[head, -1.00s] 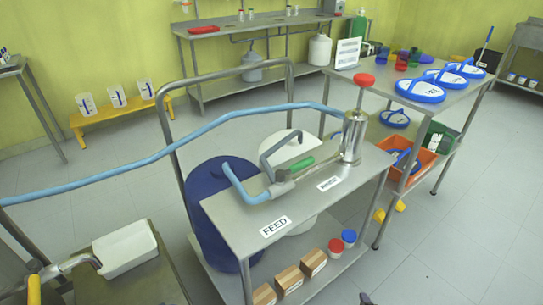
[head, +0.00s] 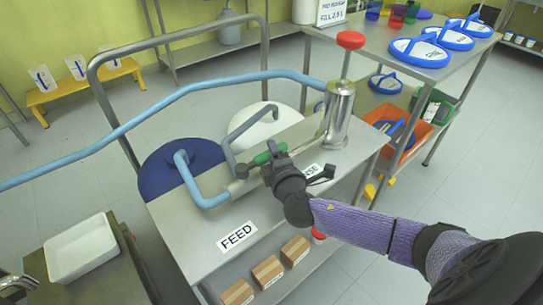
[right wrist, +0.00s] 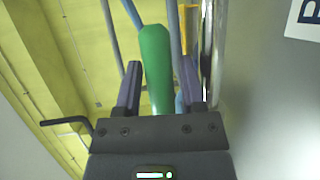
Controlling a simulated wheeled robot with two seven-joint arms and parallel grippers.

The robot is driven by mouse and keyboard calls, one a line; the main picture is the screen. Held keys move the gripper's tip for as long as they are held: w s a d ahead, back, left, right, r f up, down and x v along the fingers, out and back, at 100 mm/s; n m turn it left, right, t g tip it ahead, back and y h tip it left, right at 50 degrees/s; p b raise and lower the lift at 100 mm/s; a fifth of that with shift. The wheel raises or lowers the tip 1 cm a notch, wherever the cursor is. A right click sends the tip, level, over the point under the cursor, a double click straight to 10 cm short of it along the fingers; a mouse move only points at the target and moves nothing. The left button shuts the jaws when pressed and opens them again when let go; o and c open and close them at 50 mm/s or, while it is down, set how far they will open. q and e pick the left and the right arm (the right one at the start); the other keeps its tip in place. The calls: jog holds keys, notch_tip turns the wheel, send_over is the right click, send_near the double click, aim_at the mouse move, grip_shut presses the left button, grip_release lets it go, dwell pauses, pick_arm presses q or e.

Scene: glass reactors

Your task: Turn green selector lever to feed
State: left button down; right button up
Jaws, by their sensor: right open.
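The green selector lever (head: 264,158) sits on the valve on the steel bench, pointing up and right, away from the FEED label (head: 237,235). A second label (head: 313,171), on the lever's side, is partly hidden by my right gripper. My right gripper (head: 271,162) is at the lever and open. In the right wrist view the green lever (right wrist: 156,60) stands between the two open fingers (right wrist: 159,82), with a gap visible at the left finger; I cannot tell whether the right finger touches it.
Blue hose (head: 130,124) and grey pipe (head: 247,123) run close to the valve. A steel cylinder with a red knob (head: 339,112) stands behind it to the right. The bench (head: 185,240) is clear around the FEED label. A white tray (head: 80,250) lies at lower left.

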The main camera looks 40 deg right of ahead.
jog(key=shift+w+d, duration=0.1)
jog(key=shift+w, duration=0.2)
grip_shut()
dwell(0.7)
dwell(0.4)
jog(key=shift+f, duration=0.1)
